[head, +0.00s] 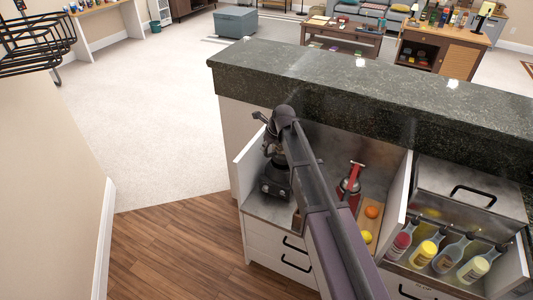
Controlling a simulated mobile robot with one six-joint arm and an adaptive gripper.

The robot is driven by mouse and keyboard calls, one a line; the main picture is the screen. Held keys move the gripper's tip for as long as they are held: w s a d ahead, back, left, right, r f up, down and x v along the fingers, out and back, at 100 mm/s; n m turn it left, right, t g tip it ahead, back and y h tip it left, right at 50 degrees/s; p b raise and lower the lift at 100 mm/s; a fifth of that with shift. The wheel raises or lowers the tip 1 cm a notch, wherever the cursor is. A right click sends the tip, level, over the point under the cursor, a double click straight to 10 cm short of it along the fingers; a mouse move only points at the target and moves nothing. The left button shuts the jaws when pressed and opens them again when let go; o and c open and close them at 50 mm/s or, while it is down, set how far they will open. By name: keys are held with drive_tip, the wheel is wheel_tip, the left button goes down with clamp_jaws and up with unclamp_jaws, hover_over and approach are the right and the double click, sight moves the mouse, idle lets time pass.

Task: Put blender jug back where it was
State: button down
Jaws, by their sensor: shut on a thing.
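The dark blender base (275,184), with knobs on its front, stands on the lower grey counter (322,170) at its left end, near the white side panel. My arm reaches over the counter to it from the lower right. My gripper (270,138) is directly above the base, shut on the blender jug. The jug is mostly hidden by the gripper and wrist and blends with them, so I cannot tell whether it touches the base.
A red juicer (350,187) stands right of my arm, by a board with an orange (371,211) and a lemon (367,237). Several bottles (439,252) sit in a rack at right, below a metal-lidded bin (470,185). A raised dark stone bar top (370,95) runs behind.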

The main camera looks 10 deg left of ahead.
sight(266, 152)
drive_tip(key=shift+f+b, duration=1.5)
drive_tip(key=shift+f, duration=0.35)
drive_tip(key=c, duration=0.6)
unclamp_jaws()
drive_tip(key=shift+r, duration=0.2)
drive_tip(key=p+v, duration=1.1)
drive_tip(key=v, duration=0.1)
drive_tip(key=shift+s, duration=0.1)
